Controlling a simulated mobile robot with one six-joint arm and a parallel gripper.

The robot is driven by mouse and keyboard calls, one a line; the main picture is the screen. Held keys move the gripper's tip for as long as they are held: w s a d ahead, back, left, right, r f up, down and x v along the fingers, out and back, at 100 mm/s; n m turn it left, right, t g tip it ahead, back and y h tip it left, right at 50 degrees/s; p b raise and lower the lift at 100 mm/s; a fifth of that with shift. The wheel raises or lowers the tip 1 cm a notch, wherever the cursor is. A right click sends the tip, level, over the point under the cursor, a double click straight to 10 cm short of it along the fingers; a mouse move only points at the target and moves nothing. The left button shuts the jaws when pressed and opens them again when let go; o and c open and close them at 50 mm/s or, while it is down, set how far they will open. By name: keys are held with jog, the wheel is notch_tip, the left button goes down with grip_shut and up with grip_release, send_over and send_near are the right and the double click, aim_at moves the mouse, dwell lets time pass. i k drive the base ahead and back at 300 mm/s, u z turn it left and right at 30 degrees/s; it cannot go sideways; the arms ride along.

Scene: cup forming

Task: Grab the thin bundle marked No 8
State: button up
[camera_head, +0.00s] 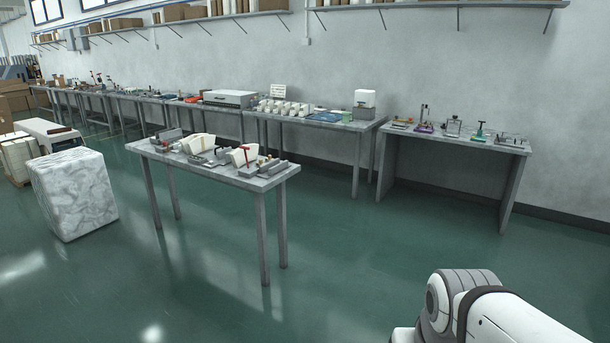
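No mark reading No 8 can be made out at this distance, so I cannot tell which thing is the thin bundle. Two pale cream stacks, the left one (198,143) and the right one (239,156), sit among grey blocks on the grey table (218,175) in the middle. More small white pieces (283,107) stand in rows on the long bench behind. A white and grey part of my arm shows at the bottom right, well apart from the tables. My gripper is out of the picture.
A marbled white block (73,193) stands on the floor left of the middle table. A side table (455,140) with small devices stands at the right wall. Long benches (317,123) and high shelves (430,5) line the wall. The green floor (350,260) in front is clear.

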aim_at(201, 143)
jog(key=u, duration=0.4)
jog(key=i, duration=1.35)
jog(key=u, duration=1.55)
jog(key=i, duration=1.2)
jog(key=z, duration=0.5)
jog(key=i, duration=1.65)
jog(key=z, duration=0.75)
jog(key=i, duration=0.95)
jog(key=z, duration=0.15)
